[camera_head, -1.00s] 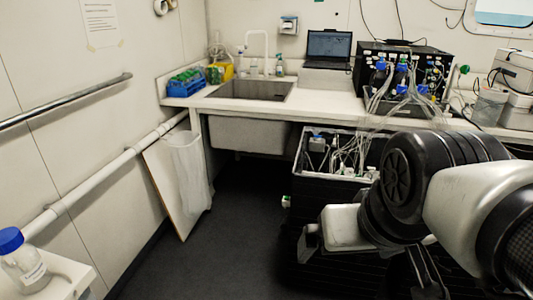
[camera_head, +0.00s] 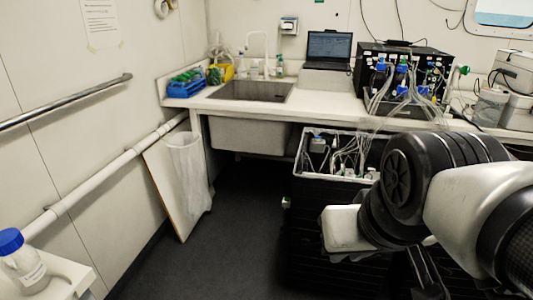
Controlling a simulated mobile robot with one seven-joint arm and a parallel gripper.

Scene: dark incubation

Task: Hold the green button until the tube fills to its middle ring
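My arm fills the lower right. Its white end part (camera_head: 345,229), which looks like the body of my gripper, is in front of the black crate, low and left of the arm's dark joint. I cannot make out the fingers or whether they touch anything. A small pale fitting (camera_head: 286,203) sits at the crate's left side; I cannot tell whether it is the button. A small green round knob (camera_head: 463,70) shows at the right of the black instrument box. Clear tubes (camera_head: 372,118) run from the box down toward the crate. No ring or fill level can be made out.
The black crate (camera_head: 297,165) holds tubing and fittings, partly hidden by my arm. Behind it is a bench (camera_head: 325,108) with a sink (camera_head: 250,91), a laptop (camera_head: 328,48) and the black instrument box (camera_head: 405,55). The dark floor (camera_head: 225,240) left of the crate is clear.

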